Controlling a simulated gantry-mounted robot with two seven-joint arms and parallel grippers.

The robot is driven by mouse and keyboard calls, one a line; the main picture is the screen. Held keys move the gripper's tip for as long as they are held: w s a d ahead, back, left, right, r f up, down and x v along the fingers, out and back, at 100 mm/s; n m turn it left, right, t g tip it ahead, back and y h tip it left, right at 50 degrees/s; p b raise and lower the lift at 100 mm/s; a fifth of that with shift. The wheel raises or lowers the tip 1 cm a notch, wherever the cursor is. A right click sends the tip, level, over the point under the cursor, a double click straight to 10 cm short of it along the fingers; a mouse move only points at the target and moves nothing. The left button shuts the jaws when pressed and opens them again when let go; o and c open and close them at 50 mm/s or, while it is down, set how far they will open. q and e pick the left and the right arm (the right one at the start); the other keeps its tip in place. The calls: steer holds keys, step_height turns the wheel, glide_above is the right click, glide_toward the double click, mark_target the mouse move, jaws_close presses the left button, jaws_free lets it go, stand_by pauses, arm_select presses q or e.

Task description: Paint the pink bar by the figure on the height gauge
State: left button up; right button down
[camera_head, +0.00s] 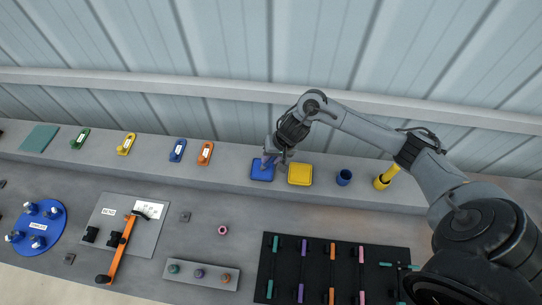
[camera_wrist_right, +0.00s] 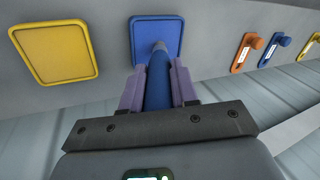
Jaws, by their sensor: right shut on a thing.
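My right gripper (camera_head: 271,153) is shut on a blue stick-like tool (camera_wrist_right: 158,88), its shaft between the purple fingers in the right wrist view (camera_wrist_right: 160,80). The tool's pale tip is at the blue square pad (camera_head: 262,174); I cannot tell whether it touches. The pad also shows in the right wrist view (camera_wrist_right: 144,28). A yellow pad (camera_head: 300,174) lies beside it. The black board (camera_head: 345,275) carries teal, purple, orange and pink bars, with a pink bar (camera_head: 361,256) near its right side. An orange-armed device (camera_head: 122,245), seemingly the height gauge, stands on a grey plate; its figure is unreadable.
A blue cup (camera_head: 343,177) looks empty; a yellow cup (camera_head: 381,183) holds a yellow tool. Several coloured labelled holders (camera_head: 177,150) stand on the back ledge. A blue disc (camera_head: 37,239), a grey peg block (camera_head: 200,276) and a pink ring (camera_head: 222,229) are on the table.

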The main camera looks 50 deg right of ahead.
stand_by(0.4)
steer(key=shift+f+p, duration=0.1)
steer(key=shift+p, duration=0.25)
stand_by(0.5)
steer(key=shift+f, duration=0.1)
stand_by(0.6)
step_height(320, 180, up, 2)
steer(key=p, duration=0.3)
step_height(320, 180, up, 5)
steer(key=p, duration=0.6)
steer(key=shift+f+p, duration=0.1)
steer(key=shift+p, duration=0.2)
steer(key=shift+r+p, duration=0.25)
steer(key=shift+p, duration=0.15)
